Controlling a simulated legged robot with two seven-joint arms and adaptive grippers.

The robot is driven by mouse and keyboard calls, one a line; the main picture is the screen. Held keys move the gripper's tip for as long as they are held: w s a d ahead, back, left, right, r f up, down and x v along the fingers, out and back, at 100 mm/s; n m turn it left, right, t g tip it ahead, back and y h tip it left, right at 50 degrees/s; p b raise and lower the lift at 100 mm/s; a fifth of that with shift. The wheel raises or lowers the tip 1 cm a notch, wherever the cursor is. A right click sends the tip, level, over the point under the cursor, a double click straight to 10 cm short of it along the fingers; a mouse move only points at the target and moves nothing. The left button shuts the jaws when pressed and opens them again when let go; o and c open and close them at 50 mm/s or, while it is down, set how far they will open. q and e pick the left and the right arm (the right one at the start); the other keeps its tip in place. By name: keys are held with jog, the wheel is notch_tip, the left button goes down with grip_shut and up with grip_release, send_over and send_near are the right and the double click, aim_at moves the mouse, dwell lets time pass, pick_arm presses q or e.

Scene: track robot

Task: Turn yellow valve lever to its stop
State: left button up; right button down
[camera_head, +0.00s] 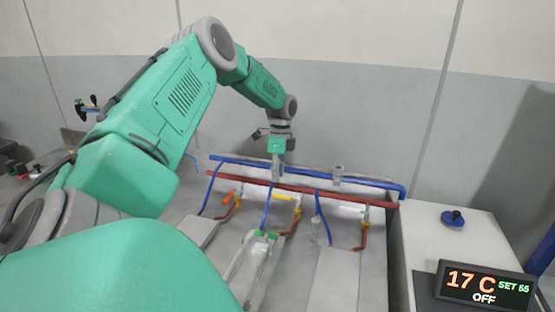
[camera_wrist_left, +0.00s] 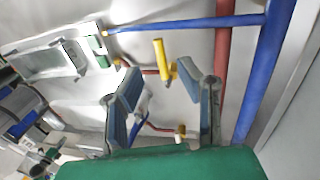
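The yellow valve lever (camera_head: 283,197) sits in the middle of the pipe rack, on a valve of the red piping. In the left wrist view, the yellow lever (camera_wrist_left: 160,56) shows beyond the fingertips, in line with the gap between them. My left gripper (camera_head: 277,172) hangs from above over the pipes, just behind and above the lever in the picture. In the wrist view the left gripper (camera_wrist_left: 159,76) is open, with its blue-grey fingers apart and nothing held. I cannot tell whether a finger touches the lever. My right gripper is not in view.
A blue pipe (camera_head: 310,174) and a red pipe (camera_head: 325,192) run across the rack. An orange lever (camera_head: 228,197) is to the left. A blue knob (camera_head: 453,217) sits on the white cabinet at right.

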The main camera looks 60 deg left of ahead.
pick_arm(q)
jog(key=r, duration=0.3)
jog(key=a+r, duration=0.1)
jog(key=r, duration=0.1)
jog(key=shift+w+r, duration=0.35)
